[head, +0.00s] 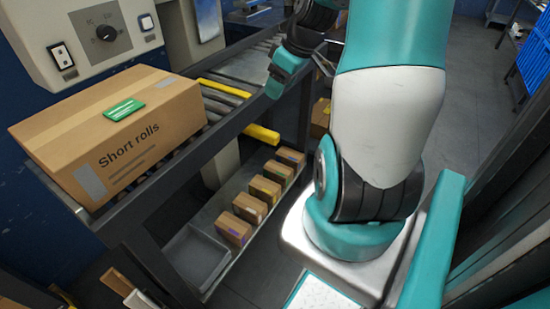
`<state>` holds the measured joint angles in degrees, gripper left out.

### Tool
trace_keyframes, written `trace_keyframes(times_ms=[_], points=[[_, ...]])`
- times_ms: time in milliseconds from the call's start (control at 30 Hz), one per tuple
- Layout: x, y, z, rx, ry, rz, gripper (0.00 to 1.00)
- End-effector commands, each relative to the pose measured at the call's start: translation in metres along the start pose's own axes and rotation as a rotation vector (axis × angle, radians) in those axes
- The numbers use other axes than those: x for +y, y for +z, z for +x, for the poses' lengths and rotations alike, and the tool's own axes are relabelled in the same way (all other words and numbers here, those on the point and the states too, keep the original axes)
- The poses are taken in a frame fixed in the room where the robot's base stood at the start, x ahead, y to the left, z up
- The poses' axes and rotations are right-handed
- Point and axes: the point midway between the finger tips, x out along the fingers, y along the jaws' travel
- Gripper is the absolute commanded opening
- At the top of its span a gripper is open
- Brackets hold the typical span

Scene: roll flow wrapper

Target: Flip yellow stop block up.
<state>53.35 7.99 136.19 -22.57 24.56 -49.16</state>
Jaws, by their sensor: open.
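A yellow stop block (262,134) sticks out from the near rail of the roller conveyor, low and lying flat, just right of the carton. A yellow bar (223,88) lies across the rollers behind it. My gripper (326,60) is open, at the end of my arm beyond and to the right of the block, apart from it. Dark slim parts of it show beside the teal wrist; the rest is mostly hidden by my arm. A cardboard carton (115,140) marked "Short rolls" with a green label (124,109) sits on the conveyor to the left.
A control panel (100,40) with a knob and switches stands behind the carton. A lower shelf (222,250) holds several small boxes (250,208) and a grey tray (196,257). The conveyor's dark frame (295,115) stands close to my arm. Floor (470,80) is clear at the upper right.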

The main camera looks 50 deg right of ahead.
Motion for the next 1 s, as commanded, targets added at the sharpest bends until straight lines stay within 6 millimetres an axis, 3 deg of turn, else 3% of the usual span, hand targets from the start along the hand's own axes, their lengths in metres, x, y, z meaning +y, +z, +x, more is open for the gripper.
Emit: trace_keyframes(times_ms=[33,200,367,800,1000], points=[[0.016,0.018,0.017,0.001,0.019,0.022,0.57],[0.038,0.039,0.025,0.004,0.053,0.039,0.57],[0.041,0.041,0.041,0.003,0.052,0.038,0.57],[0.045,0.041,0.141,0.000,0.051,0.037,0.57],[0.047,0.040,0.176,0.002,0.052,0.038,0.57]])
